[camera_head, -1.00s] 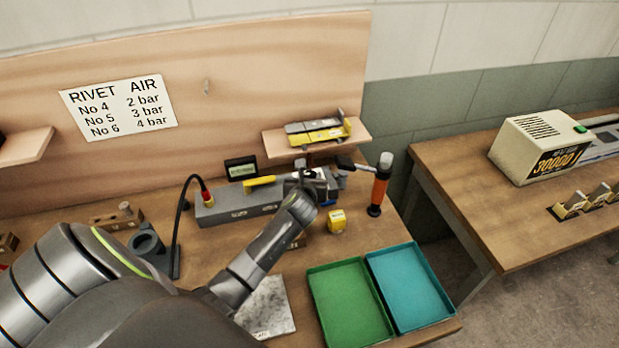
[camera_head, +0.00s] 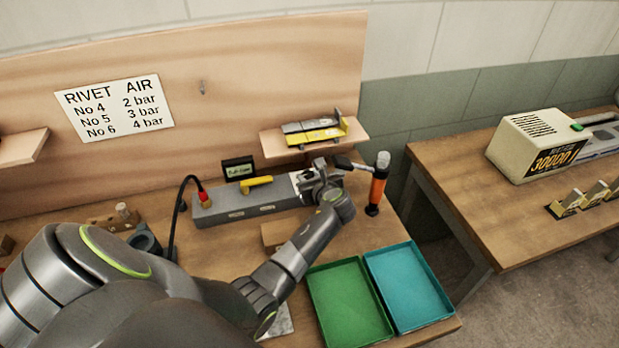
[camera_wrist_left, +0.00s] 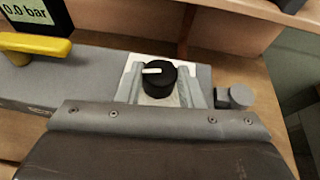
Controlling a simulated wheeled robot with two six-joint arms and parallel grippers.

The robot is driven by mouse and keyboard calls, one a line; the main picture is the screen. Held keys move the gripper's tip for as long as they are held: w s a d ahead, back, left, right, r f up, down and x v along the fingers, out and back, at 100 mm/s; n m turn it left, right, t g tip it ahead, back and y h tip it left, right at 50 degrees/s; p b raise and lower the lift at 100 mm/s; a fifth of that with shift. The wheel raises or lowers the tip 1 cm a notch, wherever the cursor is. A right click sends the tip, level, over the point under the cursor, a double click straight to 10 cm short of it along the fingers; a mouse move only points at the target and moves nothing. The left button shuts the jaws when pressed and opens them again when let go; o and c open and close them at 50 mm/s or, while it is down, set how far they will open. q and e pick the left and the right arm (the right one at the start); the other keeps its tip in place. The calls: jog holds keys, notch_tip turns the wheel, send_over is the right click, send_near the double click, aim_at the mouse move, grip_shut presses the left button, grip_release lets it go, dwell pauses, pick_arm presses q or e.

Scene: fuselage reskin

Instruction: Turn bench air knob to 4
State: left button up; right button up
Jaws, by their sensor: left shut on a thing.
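The black round air knob (camera_wrist_left: 158,79) with a white pointer sits on a pale plate at the right part of the grey bench air unit (camera_head: 235,206). Its pointer points left in the left wrist view. My left gripper (camera_head: 312,178) is at that end of the unit; its grey fingers (camera_wrist_left: 160,86) lie on either side of the knob, shut on it. The gauge display (camera_wrist_left: 28,12) reads 0.0 bar; it also shows in the head view (camera_head: 239,169), too small to read. A yellow lever (camera_head: 257,181) lies on the unit. My right gripper is not in view.
A rivet air chart (camera_head: 115,106) hangs on the back board: No 4 2 bar, No 5 3 bar, No 6 4 bar. An orange-handled hammer (camera_head: 377,187) stands close right of my gripper. Green (camera_head: 347,342) and teal (camera_head: 449,297) trays lie in front. A shelf (camera_head: 352,139) is above.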

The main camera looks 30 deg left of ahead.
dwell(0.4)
pick_arm(q)
jog(key=o, duration=1)
